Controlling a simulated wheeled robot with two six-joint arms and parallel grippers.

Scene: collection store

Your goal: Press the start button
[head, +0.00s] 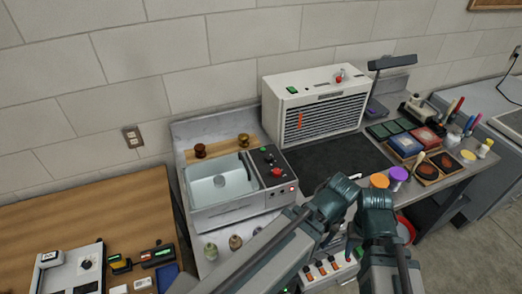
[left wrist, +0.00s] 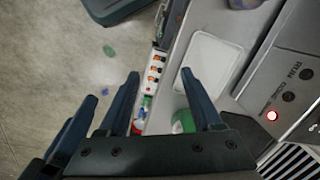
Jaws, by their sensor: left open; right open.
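A bench unit with a clear basin (head: 222,186) has a dark control panel at its right, carrying a green button (head: 264,149), a dark knob and a red button (head: 276,171). A small red lamp (head: 292,188) glows on its front. I cannot read which button is marked start. The left wrist view shows a grey panel (left wrist: 300,50) lettered RUN, with a lit red lamp (left wrist: 271,115). My left gripper (left wrist: 160,78) is open and empty above the bench's front edge. My right gripper (head: 352,242) is right of the basin unit, low in front of the mat, partly hidden.
A white louvred box (head: 318,105) with a green switch stands behind a black mat (head: 330,162). A power strip (head: 322,270) lies near the front edge. Small jars (head: 235,242) stand before the basin.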

